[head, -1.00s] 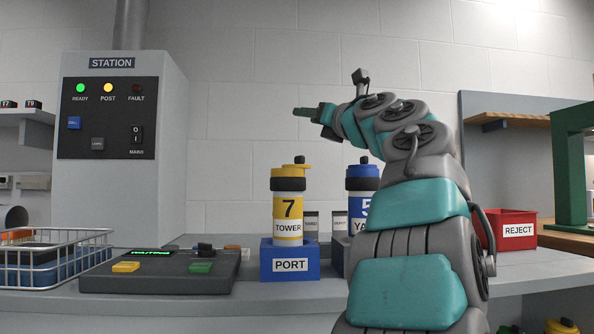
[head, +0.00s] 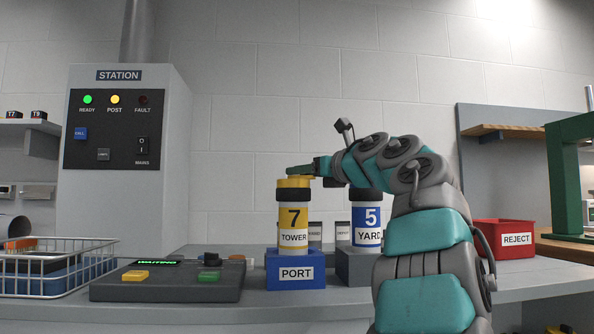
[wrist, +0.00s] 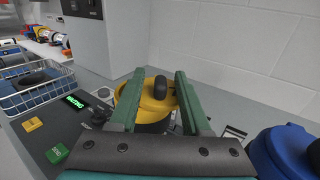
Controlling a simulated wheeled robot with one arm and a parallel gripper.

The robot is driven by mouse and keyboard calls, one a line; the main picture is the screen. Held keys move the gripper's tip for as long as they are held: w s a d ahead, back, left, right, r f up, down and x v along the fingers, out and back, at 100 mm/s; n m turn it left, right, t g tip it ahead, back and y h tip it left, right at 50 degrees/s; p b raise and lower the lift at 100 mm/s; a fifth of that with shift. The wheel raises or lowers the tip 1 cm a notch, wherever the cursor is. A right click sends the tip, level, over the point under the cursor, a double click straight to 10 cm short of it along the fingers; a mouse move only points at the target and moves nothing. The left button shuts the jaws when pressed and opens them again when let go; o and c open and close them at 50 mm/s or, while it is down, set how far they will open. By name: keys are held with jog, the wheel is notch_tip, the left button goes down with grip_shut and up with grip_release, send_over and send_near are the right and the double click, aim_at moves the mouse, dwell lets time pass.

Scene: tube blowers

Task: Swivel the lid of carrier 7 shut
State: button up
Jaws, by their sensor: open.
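Carrier 7 (head: 293,218), a yellow and white canister marked TOWER with a black collar, stands upright on the blue PORT block (head: 296,273). Its yellow lid (head: 291,183) is on top, partly hidden by my gripper in the head view. The lid (wrist: 153,112) also shows in the wrist view with a black knob (wrist: 161,88) standing up. My gripper (head: 295,171) is at the lid's height. In the wrist view its green fingers (wrist: 160,73) are open, one on each side of the knob, with gaps visible. I cannot tell how far the lid is swivelled.
Blue carrier 5 (head: 366,222) stands close to the right on a grey block. A control box (head: 170,280) with coloured buttons and a wire basket (head: 60,267) are to the left. A red REJECT bin (head: 503,239) is at the right. The station cabinet (head: 118,160) stands behind.

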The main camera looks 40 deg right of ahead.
jog(key=shift+w, duration=1.35)
grip_shut()
